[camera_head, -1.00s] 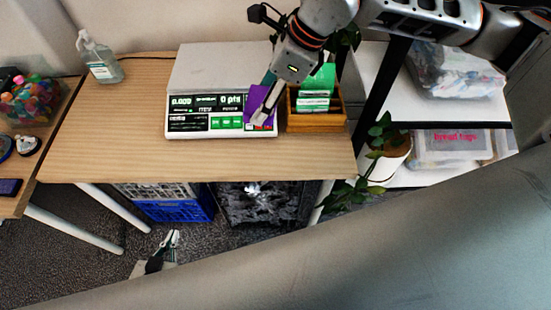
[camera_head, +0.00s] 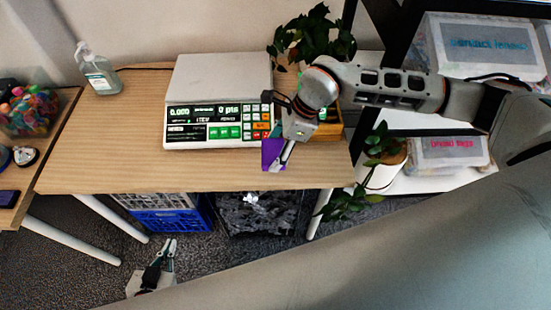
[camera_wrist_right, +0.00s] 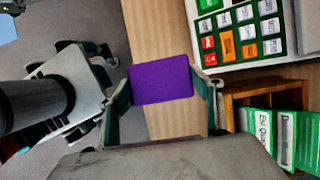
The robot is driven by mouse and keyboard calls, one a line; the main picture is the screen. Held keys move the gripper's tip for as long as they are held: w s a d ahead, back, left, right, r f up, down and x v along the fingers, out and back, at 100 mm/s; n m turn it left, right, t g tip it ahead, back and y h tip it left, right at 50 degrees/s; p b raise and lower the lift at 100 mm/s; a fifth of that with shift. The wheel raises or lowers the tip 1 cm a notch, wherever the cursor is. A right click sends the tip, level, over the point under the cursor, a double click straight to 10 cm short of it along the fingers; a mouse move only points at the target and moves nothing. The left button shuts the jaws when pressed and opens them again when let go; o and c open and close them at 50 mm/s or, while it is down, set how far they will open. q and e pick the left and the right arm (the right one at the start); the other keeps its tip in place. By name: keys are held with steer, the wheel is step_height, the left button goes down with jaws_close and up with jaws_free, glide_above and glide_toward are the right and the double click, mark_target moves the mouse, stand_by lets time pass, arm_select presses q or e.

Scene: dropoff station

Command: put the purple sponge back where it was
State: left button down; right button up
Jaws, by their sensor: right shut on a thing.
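The purple sponge (camera_head: 273,154) is held in my right gripper (camera_head: 279,160), near the table's front edge and by the scale's front right corner. In the right wrist view the sponge (camera_wrist_right: 160,84) sits between the two fingers of the right gripper (camera_wrist_right: 163,92), over the wooden top. I cannot tell its exact height above the table. My left gripper (camera_head: 168,248) is low at the lower left, above the floor and in front of the table; its fingers are too small to judge.
A white scale (camera_head: 222,78) stands on the wooden table (camera_head: 110,150). A wooden box (camera_head: 330,130) with green cards is right of it, partly behind my right arm. A clear bottle (camera_head: 97,72) stands back left. A potted plant (camera_head: 382,165) is at the right. The table's left part is clear.

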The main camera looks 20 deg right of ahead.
step_height(320, 180, down, 6)
steer(key=shift+r, duration=0.1)
stand_by(0.4)
steer(key=o, duration=0.6)
steer(key=shift+o, duration=0.5)
steer(key=shift+r, duration=0.1)
steer(key=v, duration=1.2)
steer(key=shift+b, duration=0.4)
